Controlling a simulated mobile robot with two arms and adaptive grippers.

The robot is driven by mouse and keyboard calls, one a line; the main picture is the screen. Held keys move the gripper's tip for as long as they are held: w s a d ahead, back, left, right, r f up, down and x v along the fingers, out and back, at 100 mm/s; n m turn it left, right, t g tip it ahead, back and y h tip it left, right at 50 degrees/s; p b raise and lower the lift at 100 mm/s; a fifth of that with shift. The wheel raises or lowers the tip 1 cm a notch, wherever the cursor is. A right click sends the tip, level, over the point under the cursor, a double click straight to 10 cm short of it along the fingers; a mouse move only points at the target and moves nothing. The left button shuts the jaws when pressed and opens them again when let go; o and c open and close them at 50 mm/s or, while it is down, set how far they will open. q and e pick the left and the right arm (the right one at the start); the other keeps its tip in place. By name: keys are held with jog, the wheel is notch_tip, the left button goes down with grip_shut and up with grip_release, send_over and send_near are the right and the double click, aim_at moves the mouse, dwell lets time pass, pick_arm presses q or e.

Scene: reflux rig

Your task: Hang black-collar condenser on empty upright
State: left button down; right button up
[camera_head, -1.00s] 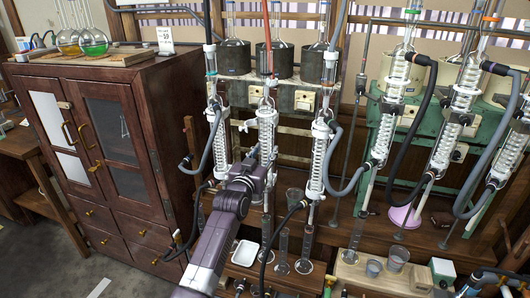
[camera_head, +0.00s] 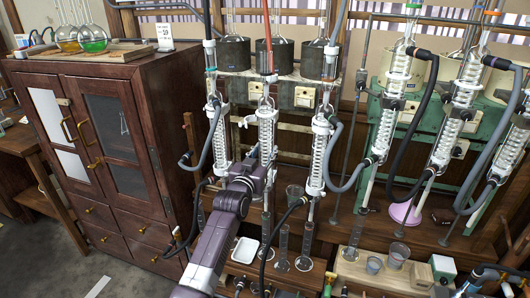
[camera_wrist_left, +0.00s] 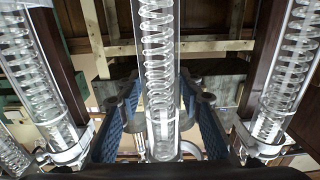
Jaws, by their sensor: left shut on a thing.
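My left gripper (camera_head: 262,158) reaches in to the middle glass condenser (camera_head: 267,132) of the left-hand rig. In the left wrist view its blue-padded fingers (camera_wrist_left: 160,125) stand on both sides of an upright coiled condenser (camera_wrist_left: 158,60) and are shut on it. The head view does not clearly show this condenser's collar colour. Two similar condensers hang beside it, one at left (camera_head: 220,140) and one at right (camera_head: 318,155). A thin bare upright (camera_head: 357,110) with a small clamp stands between the two rigs. My right gripper is not in view.
A green-framed rig (camera_head: 395,110) with several condensers and looping hoses stands at right. Glass cylinders (camera_head: 283,250) stand low in front of the left rig. A dark wooden cabinet (camera_head: 110,130) stands at left. Grey hoses (camera_head: 350,180) hang close to the right condenser.

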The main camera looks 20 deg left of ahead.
pick_arm(q)
jog(key=c, duration=1.3)
grip_release()
jog(key=shift+o, duration=0.2)
jog(key=shift+f, duration=0.2)
jog(key=s, duration=1.2)
jog(key=shift+a+r, duration=0.2)
